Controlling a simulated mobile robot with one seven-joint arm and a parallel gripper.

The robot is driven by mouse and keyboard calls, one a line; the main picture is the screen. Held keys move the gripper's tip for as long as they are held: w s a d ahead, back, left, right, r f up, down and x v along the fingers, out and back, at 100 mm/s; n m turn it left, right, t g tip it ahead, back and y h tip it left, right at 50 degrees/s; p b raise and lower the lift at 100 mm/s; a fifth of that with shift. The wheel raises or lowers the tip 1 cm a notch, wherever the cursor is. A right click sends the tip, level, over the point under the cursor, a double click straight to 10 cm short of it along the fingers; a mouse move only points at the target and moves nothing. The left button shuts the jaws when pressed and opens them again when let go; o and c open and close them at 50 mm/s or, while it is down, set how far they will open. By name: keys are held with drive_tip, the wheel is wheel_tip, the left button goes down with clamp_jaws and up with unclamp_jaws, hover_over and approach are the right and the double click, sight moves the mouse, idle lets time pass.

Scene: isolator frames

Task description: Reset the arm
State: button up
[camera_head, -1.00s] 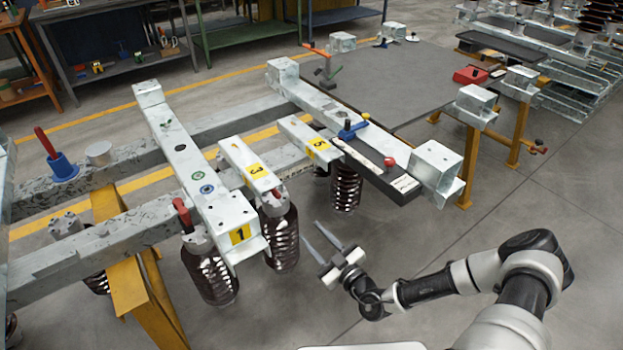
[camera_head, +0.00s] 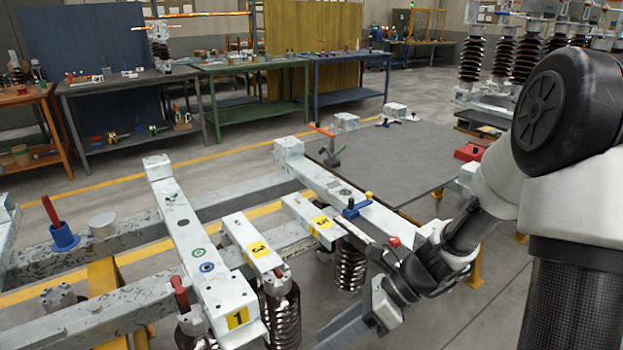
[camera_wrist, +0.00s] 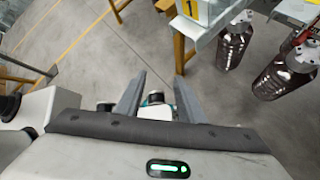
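My gripper (camera_head: 345,328) is at the bottom of the head view, in front of the steel frame and right of the bar labelled 1 (camera_head: 226,300). Its fingers point down and left, partly cut off by the frame edge. In the wrist view my gripper (camera_wrist: 158,84) shows two fingers spread apart, with nothing held between them. The grey floor lies beyond the fingertips. My arm is bent, with its elbow high at the right of the head view. It hides part of the steel frame's right end.
The steel frame carries bars labelled 3 (camera_head: 250,245) and 5 (camera_head: 313,222) and dark ribbed insulators (camera_head: 350,264). A green workbench (camera_head: 250,66) stands behind. In the wrist view, insulators (camera_wrist: 284,77) hang at the right.

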drive_tip(key=s+d+r+n+t+h, duration=0.2)
drive_tip(key=s+d+r+n+h, duration=0.25)
drive_tip(key=r+n, duration=0.35)
drive_tip(key=s+d+r+n+t+h, duration=0.2)
drive_tip(key=s+d+r+n+h, duration=0.15)
drive_tip(key=d+r+n, duration=0.4)
wheel_tip(320, 180, up, 25)
drive_tip(key=a+n+t+h+p, duration=0.1)
drive_tip(key=n+p, duration=0.6)
drive_tip(key=p, duration=1.4)
drive_tip(key=a+t, duration=0.1)
drive_tip(key=t, duration=0.1)
drive_tip(key=shift+w+a+r+t+h+p, duration=0.2)
drive_tip(key=shift+w+t+h+p, duration=0.1)
drive_tip(key=shift+h, duration=0.1)
drive_tip(key=shift+f, duration=0.1)
